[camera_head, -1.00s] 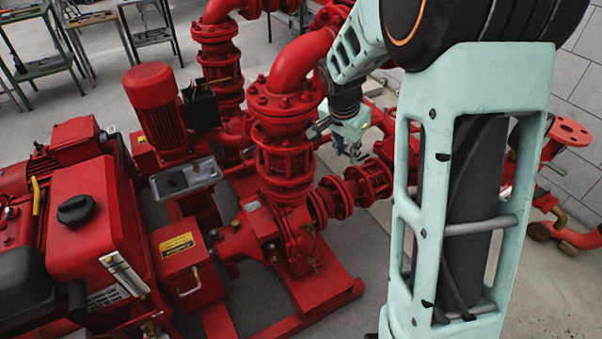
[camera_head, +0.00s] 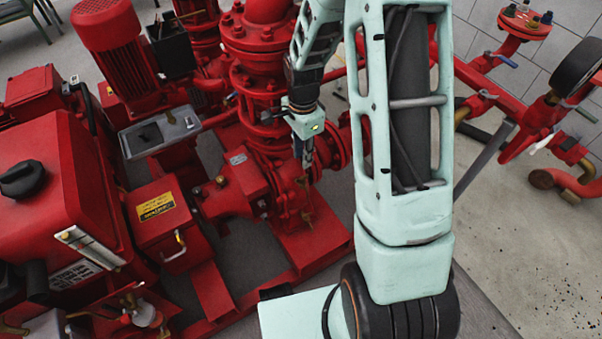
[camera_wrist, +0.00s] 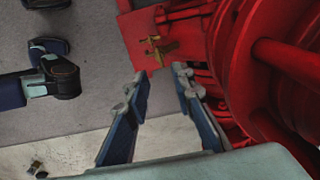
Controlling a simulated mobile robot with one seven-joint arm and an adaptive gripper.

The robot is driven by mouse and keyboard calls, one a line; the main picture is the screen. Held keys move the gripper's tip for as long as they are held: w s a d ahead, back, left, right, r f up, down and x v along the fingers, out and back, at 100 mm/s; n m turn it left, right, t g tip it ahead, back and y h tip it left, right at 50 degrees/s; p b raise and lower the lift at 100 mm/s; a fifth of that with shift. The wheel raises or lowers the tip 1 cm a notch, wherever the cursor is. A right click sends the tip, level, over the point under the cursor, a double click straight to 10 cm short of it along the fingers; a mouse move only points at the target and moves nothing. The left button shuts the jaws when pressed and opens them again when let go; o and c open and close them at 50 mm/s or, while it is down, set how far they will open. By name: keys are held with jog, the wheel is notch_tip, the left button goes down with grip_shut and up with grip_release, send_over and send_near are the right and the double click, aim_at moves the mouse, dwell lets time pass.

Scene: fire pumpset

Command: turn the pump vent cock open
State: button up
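A small brass cock (camera_wrist: 156,48) with a short handle sits on the red pump casing, ahead of my gripper in the wrist view. In the head view a small brass fitting (camera_head: 303,182) shows on the pump casing (camera_head: 285,205) just below my gripper; I cannot tell for certain that it is the same cock. My gripper (camera_wrist: 160,79) is open, with its two blue fingers apart and nothing between them. The cock lies beyond the fingertips, roughly in line with the gap, and is not touched. In the head view my gripper (camera_head: 306,152) points down and is partly blurred into the pump behind.
Red flanged pipework (camera_head: 265,40) rises behind my gripper, and its round red body fills the right of the wrist view. A red motor (camera_head: 108,40) and a red box with a yellow label (camera_head: 158,212) stand to the left. Pipes with valves (camera_head: 480,95) are at the right.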

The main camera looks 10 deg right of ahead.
aim_at(302, 177)
notch_tip(302, 177, down, 9)
jog(key=shift+b, duration=1.05)
jog(key=shift+c, duration=0.5)
grip_shut()
